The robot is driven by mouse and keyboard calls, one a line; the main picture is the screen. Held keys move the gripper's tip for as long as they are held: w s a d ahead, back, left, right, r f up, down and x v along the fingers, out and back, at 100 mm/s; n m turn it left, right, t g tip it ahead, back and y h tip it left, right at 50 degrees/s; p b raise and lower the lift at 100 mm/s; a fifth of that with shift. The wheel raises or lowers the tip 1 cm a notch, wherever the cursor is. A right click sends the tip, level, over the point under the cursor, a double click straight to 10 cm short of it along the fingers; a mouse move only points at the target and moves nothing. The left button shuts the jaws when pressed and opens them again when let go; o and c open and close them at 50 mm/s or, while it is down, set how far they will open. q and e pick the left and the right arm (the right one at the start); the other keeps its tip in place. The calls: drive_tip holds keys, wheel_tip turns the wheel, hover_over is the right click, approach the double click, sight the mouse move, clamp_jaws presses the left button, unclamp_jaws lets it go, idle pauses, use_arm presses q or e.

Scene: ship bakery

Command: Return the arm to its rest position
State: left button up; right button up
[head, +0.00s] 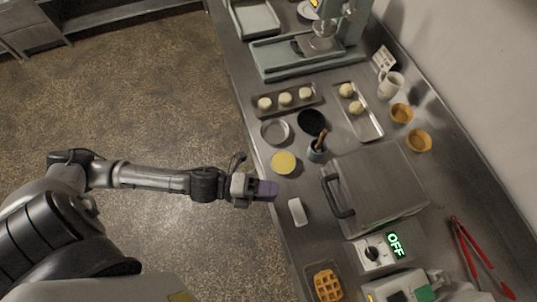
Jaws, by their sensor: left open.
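My left arm reaches in from the left over the floor. Its gripper (266,190) is at the near edge of the steel counter (305,245), beside a small white block-like item (297,212), and appears empty. My right gripper is not in view.
A closed waffle iron (375,185) with a black handle stands on the counter by a box showing OFF (394,245). A waffle (327,286), a yellow disc (283,162), dough trays (287,100) and red tongs (480,258) lie around. The floor (130,90) is clear.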

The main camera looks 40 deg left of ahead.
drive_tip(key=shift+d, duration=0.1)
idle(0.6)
use_arm(q)
drive_tip(key=w+a+f+n+y, duration=0.2)
drive_tip(key=a+f+n+y, duration=0.1)
drive_tip(key=a+n+y, duration=0.35)
drive_tip(key=w+a+f+n+y, duration=0.2)
drive_tip(key=a+n+y, duration=0.3)
drive_tip(key=n+y, duration=0.25)
use_arm(e)
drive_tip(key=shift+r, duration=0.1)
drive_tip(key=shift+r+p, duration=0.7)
drive_tip(key=shift+p, duration=0.1)
use_arm(q)
drive_tip(key=s+d+r+n+g+p, duration=0.2)
drive_tip(key=s+r+n+p, duration=0.4)
drive_tip(key=r+p, duration=0.4)
drive_tip(key=s+d+r+n+g+p, duration=0.2)
drive_tip(key=s+r+n+g+p, duration=0.2)
drive_tip(key=r+p, duration=0.7)
drive_tip(key=shift+s+d+r+n+h+p, duration=0.3)
drive_tip(key=shift+s+n+p, duration=1.05)
drive_tip(key=shift+s, duration=0.6)
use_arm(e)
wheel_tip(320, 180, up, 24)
